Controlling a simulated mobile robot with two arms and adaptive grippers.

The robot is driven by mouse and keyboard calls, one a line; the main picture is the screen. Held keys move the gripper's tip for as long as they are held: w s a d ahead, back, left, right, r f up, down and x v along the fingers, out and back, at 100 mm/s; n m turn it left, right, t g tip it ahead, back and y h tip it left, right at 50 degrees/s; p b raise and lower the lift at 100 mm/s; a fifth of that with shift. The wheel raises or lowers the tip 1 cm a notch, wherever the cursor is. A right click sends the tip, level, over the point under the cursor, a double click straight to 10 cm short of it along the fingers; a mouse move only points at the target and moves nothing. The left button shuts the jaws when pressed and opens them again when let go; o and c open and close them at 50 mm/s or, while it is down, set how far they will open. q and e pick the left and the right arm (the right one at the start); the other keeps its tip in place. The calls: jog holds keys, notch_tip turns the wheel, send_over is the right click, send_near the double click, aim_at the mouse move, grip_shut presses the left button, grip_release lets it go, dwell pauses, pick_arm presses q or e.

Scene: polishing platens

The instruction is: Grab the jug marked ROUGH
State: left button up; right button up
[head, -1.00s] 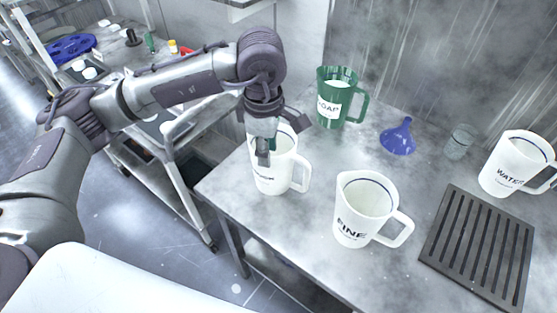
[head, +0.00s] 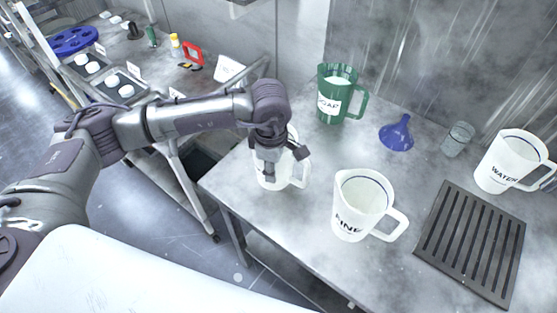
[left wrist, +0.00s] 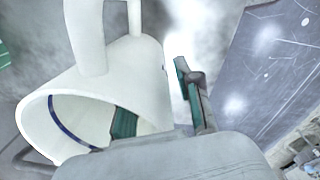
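A white jug (head: 284,170) stands at the left end of the metal table, its handle to the right. Its label is hidden by my arm and cannot be read. My left gripper (head: 267,166) is down at this jug's near rim. In the left wrist view the jug (left wrist: 125,72) shows its open mouth and a blue line inside. There my left gripper (left wrist: 158,108) has one finger inside the mouth and one outside, with a gap beside the wall; it is open. My right gripper is out of view.
A white jug marked FINE (head: 360,210) stands to the right, close by. A green SOAP jug (head: 340,98), blue funnel (head: 397,136), clear cup (head: 457,140), WATER jug (head: 512,162) and dark slatted rack (head: 470,243) are farther off. A cart (head: 150,75) stands left.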

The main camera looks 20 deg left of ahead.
pick_arm(q)
grip_shut()
jog(key=shift+r, duration=0.15)
